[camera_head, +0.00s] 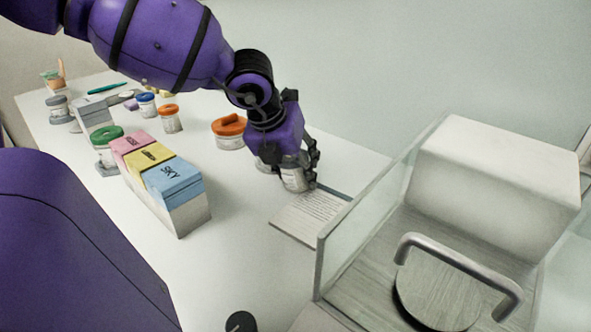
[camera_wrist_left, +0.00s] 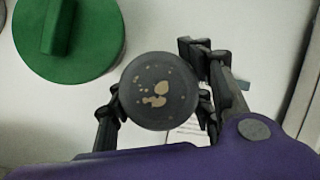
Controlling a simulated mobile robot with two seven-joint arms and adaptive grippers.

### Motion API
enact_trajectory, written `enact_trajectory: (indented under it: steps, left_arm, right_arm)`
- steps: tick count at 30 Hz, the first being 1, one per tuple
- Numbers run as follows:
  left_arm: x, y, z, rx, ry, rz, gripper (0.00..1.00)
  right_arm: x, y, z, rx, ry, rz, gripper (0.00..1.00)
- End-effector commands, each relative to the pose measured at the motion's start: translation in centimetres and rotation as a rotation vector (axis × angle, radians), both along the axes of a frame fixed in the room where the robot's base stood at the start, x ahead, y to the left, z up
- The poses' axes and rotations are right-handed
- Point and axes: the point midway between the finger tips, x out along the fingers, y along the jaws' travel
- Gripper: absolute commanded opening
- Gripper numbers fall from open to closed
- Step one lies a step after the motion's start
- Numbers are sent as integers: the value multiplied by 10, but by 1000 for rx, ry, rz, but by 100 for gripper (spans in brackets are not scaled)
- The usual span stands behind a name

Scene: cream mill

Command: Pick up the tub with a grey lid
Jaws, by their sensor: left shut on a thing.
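My left gripper (camera_head: 299,170) is shut on a small tub (camera_head: 294,180) at the middle of the white table, beside a printed card. In the left wrist view its round dark grey lid (camera_wrist_left: 158,90), with beige specks, sits between the fingers of the left gripper (camera_wrist_left: 157,106). The gripper hides most of the tub in the head view, and I cannot tell whether it touches the table. Another grey-lidded tub (camera_head: 58,108) stands at the far left. My right gripper is not in view.
An orange-lidded tub (camera_head: 229,131) stands left of my gripper. A large green lid (camera_wrist_left: 68,38) is close by in the left wrist view. Pink, yellow and blue boxes (camera_head: 172,180) stand at left. A glass-sided machine (camera_head: 470,200) is at right.

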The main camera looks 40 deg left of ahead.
Motion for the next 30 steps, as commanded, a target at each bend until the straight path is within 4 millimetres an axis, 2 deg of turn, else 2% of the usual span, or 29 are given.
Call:
enact_trajectory:
  steps: [10,17,25,30]
  left_arm:
    - [1,0,6,1,-2,0,12]
    - [-1,-1,39,3,-6,0,12]
    - [-42,-31,99,5,-8,0,12]
    - [-79,-59,113,3,-4,-1,12]
  right_arm:
    - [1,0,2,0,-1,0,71]
    - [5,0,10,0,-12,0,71]
    - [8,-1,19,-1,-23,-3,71]
    - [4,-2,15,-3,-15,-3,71]
